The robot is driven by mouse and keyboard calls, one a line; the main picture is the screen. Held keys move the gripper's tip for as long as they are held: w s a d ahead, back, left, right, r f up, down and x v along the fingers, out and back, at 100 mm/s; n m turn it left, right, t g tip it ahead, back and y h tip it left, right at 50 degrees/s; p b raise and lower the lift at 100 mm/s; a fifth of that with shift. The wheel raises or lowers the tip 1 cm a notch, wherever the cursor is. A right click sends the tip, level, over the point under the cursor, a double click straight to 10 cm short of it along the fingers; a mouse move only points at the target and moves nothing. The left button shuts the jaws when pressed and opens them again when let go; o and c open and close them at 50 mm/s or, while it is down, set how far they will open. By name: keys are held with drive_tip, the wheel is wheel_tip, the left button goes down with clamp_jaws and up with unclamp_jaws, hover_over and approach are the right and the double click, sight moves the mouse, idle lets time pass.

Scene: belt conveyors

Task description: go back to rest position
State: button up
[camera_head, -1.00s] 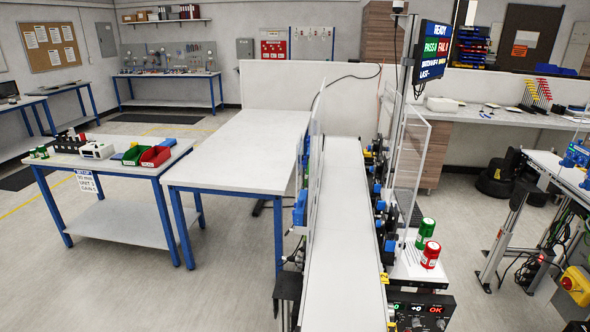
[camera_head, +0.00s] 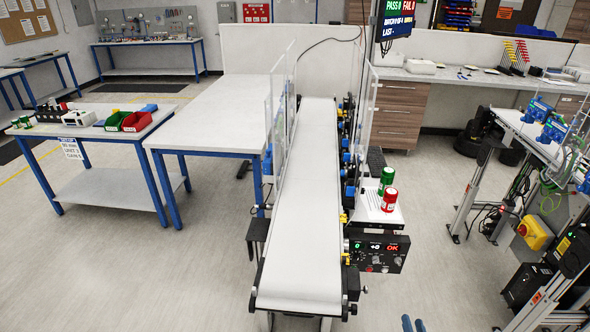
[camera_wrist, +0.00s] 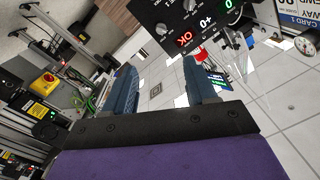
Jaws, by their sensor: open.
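My gripper (camera_wrist: 165,92) shows in the wrist view with its two dark blue fingers spread apart. Nothing is between the fingers. Behind the gap lie the tiled ceiling or wall surface and the control box (camera_wrist: 185,22) with its red OK display, seen tilted. In the head view only small blue tips show at the bottom edge (camera_head: 413,323), and they look like my gripper's fingers. The white conveyor belt (camera_head: 305,220) is empty and runs away from me in the middle of the head view.
A control box (camera_head: 377,252) is on the belt's right side, near a green can (camera_head: 386,180) and a red can (camera_head: 389,199). A white table (camera_head: 215,125) and a bench with red and green bins (camera_head: 132,122) stand left. Machinery with a yellow box (camera_head: 533,234) stands right. Floor at front left is clear.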

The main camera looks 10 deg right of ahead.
drive_tip(key=w+a+r+n+g+y, duration=0.2)
drive_tip(key=w+r+n+g, duration=0.35)
drive_tip(key=w+r, duration=0.6)
drive_tip(key=s+a+r+g, duration=0.1)
drive_tip(key=a+r+g, duration=0.25)
drive_tip(key=r, duration=0.25)
drive_tip(key=s+a+r+g, duration=0.1)
drive_tip(key=a+r+g, duration=0.1)
drive_tip(key=a+r, duration=0.3)
drive_tip(key=s+a+r+n+g, duration=0.1)
drive_tip(key=s+a+r+g, duration=0.3)
drive_tip(key=s+a+r, duration=0.7)
drive_tip(key=s+a+r+g, duration=0.1)
drive_tip(key=s+a+r, duration=0.2)
drive_tip(key=s, duration=0.6)
drive_tip(key=s+a+r+n+g, duration=0.1)
drive_tip(key=s+a+r+g, duration=0.1)
drive_tip(key=s, duration=0.7)
drive_tip(key=s+a+r+g+y, duration=0.1)
drive_tip(key=s+a+r, duration=0.3)
drive_tip(key=s, duration=0.6)
drive_tip(key=shift+a+g, duration=0.3)
drive_tip(key=shift+a, duration=0.55)
drive_tip(key=shift+r+n, duration=0.1)
drive_tip(key=shift+n, duration=0.15)
